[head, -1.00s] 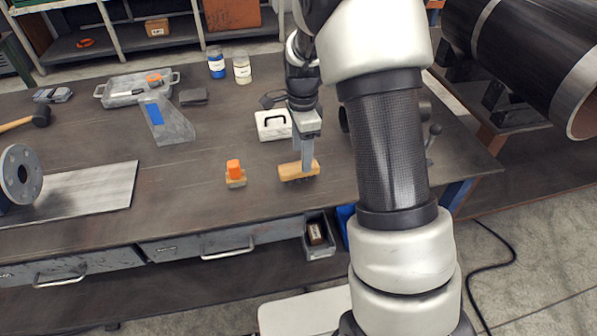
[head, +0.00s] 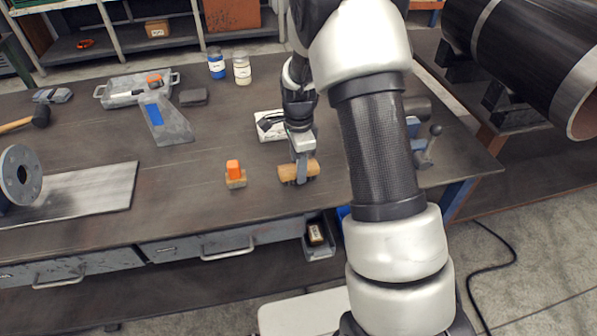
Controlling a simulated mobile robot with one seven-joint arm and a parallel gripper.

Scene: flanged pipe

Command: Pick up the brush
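A wooden block-shaped brush (head: 286,172) lies on the workbench near its front edge, right of the orange-topped block. My gripper (head: 302,172) points down at the brush from the far side. One finger overlaps the middle of the brush, and wood shows on both sides of it. The other finger is hidden, so I cannot tell whether the fingers are closed on the wood. The brush appears to be at bench height.
A small orange-topped block (head: 235,175) stands left of the brush. A white case with a black handle (head: 268,127) lies behind, partly covered by my arm. A grey wedge with a blue patch (head: 166,120) and two jars (head: 242,69) stand farther back.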

